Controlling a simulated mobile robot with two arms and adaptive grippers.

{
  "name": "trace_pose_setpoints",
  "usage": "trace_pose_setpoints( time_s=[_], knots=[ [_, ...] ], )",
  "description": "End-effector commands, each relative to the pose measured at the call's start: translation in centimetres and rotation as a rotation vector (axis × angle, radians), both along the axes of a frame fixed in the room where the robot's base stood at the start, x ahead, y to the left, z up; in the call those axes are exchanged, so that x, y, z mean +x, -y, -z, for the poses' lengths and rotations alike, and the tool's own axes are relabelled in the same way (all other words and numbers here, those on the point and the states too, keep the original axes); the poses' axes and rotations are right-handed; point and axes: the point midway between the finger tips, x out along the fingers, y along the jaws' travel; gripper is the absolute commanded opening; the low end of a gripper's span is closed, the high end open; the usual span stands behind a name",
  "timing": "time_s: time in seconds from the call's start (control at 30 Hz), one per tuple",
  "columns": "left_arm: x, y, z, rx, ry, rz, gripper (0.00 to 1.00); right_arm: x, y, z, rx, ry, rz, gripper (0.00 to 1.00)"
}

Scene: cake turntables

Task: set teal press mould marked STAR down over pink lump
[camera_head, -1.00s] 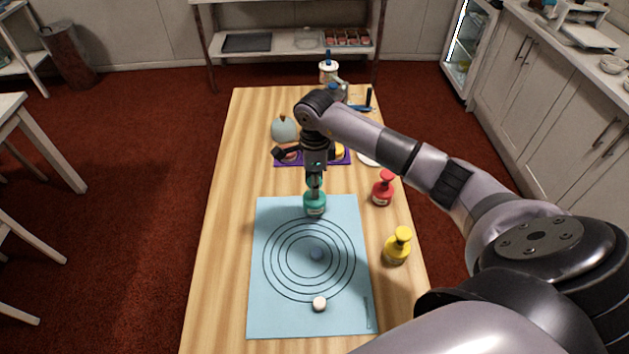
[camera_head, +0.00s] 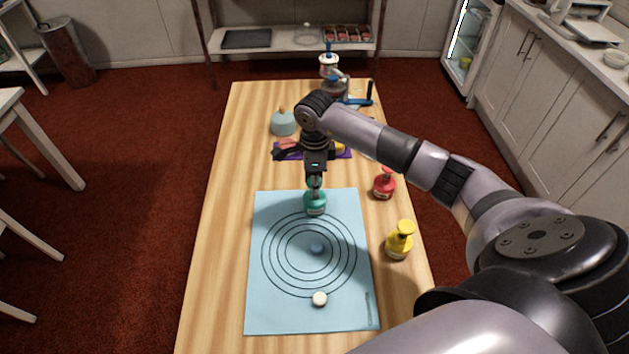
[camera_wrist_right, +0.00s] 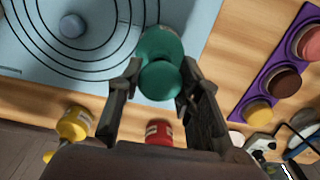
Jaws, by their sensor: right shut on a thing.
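My right gripper (camera_head: 315,184) is shut on the teal press mould (camera_head: 316,204), gripping its narrow upper part. The mould is upright over the far edge of the blue mat; whether it touches the mat I cannot tell. It also shows between the fingers (camera_wrist_right: 160,78) in the right wrist view, as a teal mould (camera_wrist_right: 163,45). Its marking is not readable. A pink lump (camera_wrist_right: 312,43) sits in the purple tray, cut by the picture's right edge; in the head view my wrist partly hides this tray. My left gripper is not in view.
The blue mat (camera_head: 263,310) bears printed rings, a blue-grey lump (camera_head: 317,249) and a cream lump (camera_head: 319,299). The purple tray (camera_wrist_right: 243,103) also holds brown and yellow lumps. A pale dome (camera_head: 284,124) stands behind.

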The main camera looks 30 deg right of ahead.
Motion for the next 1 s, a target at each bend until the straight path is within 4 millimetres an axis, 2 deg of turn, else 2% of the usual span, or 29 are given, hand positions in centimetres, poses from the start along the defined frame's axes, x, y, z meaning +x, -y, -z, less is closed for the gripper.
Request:
trace_pose_setpoints(
  time_s=[0.1, 0.13, 0.2, 0.47, 0.67, 0.87, 1.0],
  knots=[
    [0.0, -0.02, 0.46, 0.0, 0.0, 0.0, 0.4, 0.03, 0.02, 0.47, -0.001, 0.001, 0.0, 0.0],
    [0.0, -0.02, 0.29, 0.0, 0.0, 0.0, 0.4, 0.05, 0.02, 0.29, 0.0, 0.001, 0.0, 0.34],
    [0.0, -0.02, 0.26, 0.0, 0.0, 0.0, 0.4, 0.04, 0.01, 0.26, 0.0, 0.001, 0.0, 0.39],
    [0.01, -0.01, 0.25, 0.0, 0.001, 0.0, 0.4, 0.01, 0.02, 0.28, -0.001, 0.001, 0.0, 0.56],
    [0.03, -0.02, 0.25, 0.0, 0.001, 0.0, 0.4, 0.01, 0.02, 0.29, -0.001, 0.001, 0.0, 0.56],
    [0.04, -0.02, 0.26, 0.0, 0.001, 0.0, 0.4, -0.01, 0.0, 0.33, 0.0, 0.0, 0.0, 0.69],
    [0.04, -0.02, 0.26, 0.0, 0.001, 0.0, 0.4, -0.01, 0.01, 0.32, 0.0, 0.0, 0.0, 0.69]
  ],
)
